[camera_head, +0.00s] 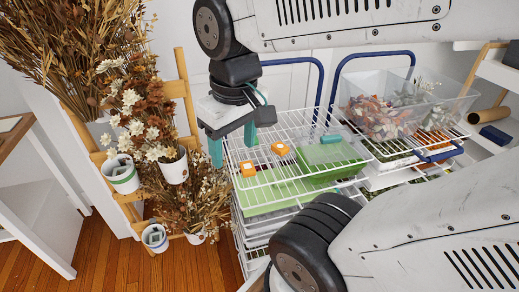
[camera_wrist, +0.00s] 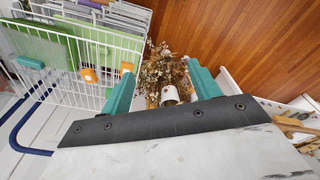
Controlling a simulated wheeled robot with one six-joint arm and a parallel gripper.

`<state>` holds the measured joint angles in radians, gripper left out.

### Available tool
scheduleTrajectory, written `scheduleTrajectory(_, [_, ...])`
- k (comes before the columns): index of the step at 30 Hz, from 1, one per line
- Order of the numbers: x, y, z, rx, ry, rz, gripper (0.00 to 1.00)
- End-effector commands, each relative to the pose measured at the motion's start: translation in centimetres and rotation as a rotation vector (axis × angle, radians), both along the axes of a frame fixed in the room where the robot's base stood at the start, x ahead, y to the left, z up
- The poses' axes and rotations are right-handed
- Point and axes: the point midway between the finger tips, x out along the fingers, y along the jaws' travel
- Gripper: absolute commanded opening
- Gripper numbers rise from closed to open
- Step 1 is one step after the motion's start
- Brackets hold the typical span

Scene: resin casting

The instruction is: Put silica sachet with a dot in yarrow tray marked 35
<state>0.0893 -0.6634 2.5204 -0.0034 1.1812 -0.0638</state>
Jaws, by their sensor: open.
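My gripper (camera_head: 233,143) is open and empty, pointing down beside the left edge of the wire rack; its teal fingers also show in the wrist view (camera_wrist: 162,90). I cannot make out a dot or a number 35 on anything. Two small orange blocks with pale tops, one nearer (camera_head: 247,169) and one farther (camera_head: 280,148), are on the wire rack's top level. A small teal piece (camera_head: 330,139) lies near the green tray (camera_head: 340,168). A flat light green piece (camera_head: 270,198) shows at the rack's near left. I cannot tell which item is the sachet or the yarrow tray.
Dried flowers and a white cup (camera_head: 121,175) are on a wooden stand at left. A smaller cup (camera_head: 154,238) sits lower. Clear bins (camera_head: 362,104) of dried petals stand at right on another rack. Blue handles (camera_head: 317,83) rise behind. Wooden floor shows at lower left.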

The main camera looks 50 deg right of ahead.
Motion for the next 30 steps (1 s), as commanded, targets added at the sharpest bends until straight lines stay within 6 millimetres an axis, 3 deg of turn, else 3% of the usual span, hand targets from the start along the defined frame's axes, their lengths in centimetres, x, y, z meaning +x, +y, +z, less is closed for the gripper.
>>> scheduleTrajectory(5, [5.6, -5.7, -1.6, -0.003, 0.042, -0.045, 0.62])
scheduleTrajectory(9, [9.1, -12.2, -4.2, -0.001, 0.066, -0.073, 0.62])
scheduleTrajectory(15, [10.8, -22.0, -9.1, 0.011, 0.092, -0.111, 0.62])
scheduleTrajectory(18, [10.6, -25.6, -11.3, 0.015, 0.097, -0.123, 0.62])
scheduleTrajectory(24, [10.0, -28.9, -13.7, 0.02, 0.102, -0.131, 0.62])
scheduleTrajectory(30, [9.9, -29.1, -15.9, 0.021, 0.104, -0.131, 0.62])
